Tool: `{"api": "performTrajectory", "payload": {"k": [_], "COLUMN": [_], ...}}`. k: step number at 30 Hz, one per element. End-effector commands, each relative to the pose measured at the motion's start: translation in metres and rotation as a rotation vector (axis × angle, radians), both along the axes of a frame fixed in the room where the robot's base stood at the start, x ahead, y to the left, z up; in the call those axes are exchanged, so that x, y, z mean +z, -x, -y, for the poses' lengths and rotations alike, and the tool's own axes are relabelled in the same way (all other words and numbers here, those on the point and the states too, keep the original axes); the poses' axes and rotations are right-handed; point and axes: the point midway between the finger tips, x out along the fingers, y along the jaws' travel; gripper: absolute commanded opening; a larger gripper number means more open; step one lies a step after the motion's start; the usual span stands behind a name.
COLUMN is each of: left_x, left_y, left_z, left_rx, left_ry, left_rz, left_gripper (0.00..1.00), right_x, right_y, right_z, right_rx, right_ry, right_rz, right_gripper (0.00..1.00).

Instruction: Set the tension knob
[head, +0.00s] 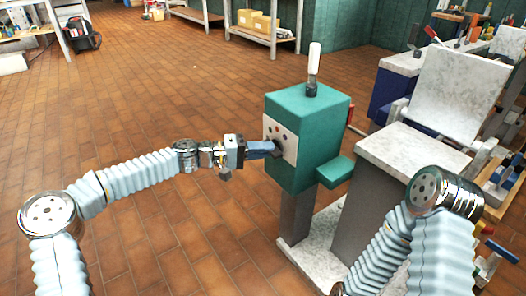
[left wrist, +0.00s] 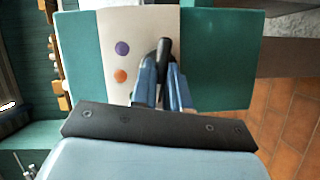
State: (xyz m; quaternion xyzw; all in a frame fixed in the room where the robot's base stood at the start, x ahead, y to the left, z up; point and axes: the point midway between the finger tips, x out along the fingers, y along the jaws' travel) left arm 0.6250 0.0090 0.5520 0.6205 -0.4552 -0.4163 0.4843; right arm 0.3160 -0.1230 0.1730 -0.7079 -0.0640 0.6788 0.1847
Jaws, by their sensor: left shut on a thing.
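The teal machine head (head: 312,125) stands on a grey post, with a pale dial plate (head: 290,152) on its left face. Coloured dots mark the plate. My left gripper (head: 272,149) reaches in from the left and its blue fingers are at the plate. In the left wrist view, the fingers (left wrist: 164,88) are shut on the black tension knob (left wrist: 164,55), whose bar points up in that picture. A purple dot (left wrist: 122,48) and an orange dot (left wrist: 120,76) show beside it. The fingers partly hide the knob. My right gripper is outside the view.
A white-handled lever (head: 314,62) stands on top of the machine, and a teal block juts from its right side. A grey stone-topped block (head: 405,150) stands close on the right. Open tiled floor (head: 150,110) lies left.

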Motion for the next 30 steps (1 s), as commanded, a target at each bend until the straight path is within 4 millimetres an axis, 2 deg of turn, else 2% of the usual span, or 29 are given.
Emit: {"api": "performTrajectory", "payload": {"k": [12, 29, 30], "left_x": [-0.0026, -0.0025, -0.0025], "left_y": [-0.0005, -0.0005, -0.0005], "left_z": [-0.0003, -0.0002, -0.0002], "left_rx": [0.001, 0.002, 0.002], "left_ry": [0.111, 0.127, 0.127], "left_rz": [-0.154, -0.178, -0.177], "left_gripper": [0.0, 0.0, 0.19], "right_x": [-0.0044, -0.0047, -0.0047], "right_y": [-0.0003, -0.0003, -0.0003], "right_z": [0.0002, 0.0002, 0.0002], "right_rx": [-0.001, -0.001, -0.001], "right_ry": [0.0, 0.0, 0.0], "right_rz": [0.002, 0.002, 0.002], "right_gripper": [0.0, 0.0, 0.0]}}
